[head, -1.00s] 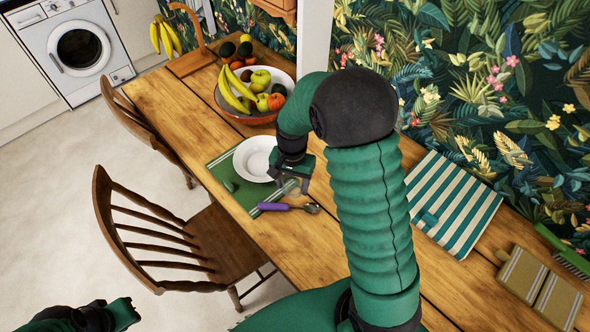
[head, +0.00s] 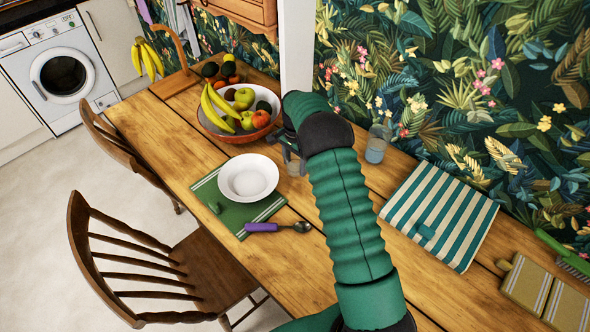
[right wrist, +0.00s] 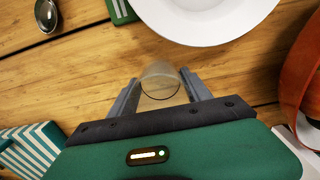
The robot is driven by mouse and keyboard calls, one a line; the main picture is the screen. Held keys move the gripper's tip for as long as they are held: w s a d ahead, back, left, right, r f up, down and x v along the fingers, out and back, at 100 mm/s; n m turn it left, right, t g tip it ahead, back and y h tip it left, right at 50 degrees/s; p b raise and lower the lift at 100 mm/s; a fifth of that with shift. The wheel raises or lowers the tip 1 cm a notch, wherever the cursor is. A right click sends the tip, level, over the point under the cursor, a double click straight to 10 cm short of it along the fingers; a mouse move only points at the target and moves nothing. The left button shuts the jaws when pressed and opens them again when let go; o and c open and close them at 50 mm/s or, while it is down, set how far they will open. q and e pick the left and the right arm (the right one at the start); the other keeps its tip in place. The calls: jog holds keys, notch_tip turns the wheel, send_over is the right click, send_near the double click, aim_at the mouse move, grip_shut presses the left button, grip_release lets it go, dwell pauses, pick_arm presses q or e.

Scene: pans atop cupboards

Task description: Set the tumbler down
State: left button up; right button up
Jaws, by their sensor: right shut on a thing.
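The tumbler (head: 295,168) is a small clear glass, partly hidden by my right arm in the head view. It also shows in the right wrist view (right wrist: 160,84), between the two grey fingers of my right gripper (right wrist: 160,90). My right gripper (head: 290,150) is shut on it. The tumbler is over the wooden table (head: 320,195), right of the white bowl (head: 248,177). I cannot tell whether its base touches the wood. My left gripper is not in view.
A fruit bowl (head: 222,133) stands behind and left of the tumbler. A clear vessel with bluish contents (head: 376,150) stands by the wall to the right. A striped cloth (head: 440,215) lies to the right.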

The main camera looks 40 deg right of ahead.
aim_at(295, 170)
jog(key=shift+w+a+f, duration=0.1)
jog(key=shift+f, duration=1.55)
jog(key=shift+f, duration=0.15)
jog(key=o, duration=1.5)
notch_tip(295, 170, up, 12)
jog(key=s+a+r+n+t, duration=0.1)
jog(key=s+a+n, duration=0.35)
jog(key=a, duration=0.45)
jog(key=s+a+r+n+t, duration=0.1)
jog(key=s+a+n, duration=0.3)
jog(key=a, duration=0.5)
jog(key=s+a+f+n, duration=0.2)
jog(key=s+a+n, duration=0.6)
jog(key=s, duration=0.3)
jog(key=shift+s+a+t+p, duration=0.2)
jog(key=shift+s+t+p, duration=0.05)
jog(key=shift+t+p, duration=0.05)
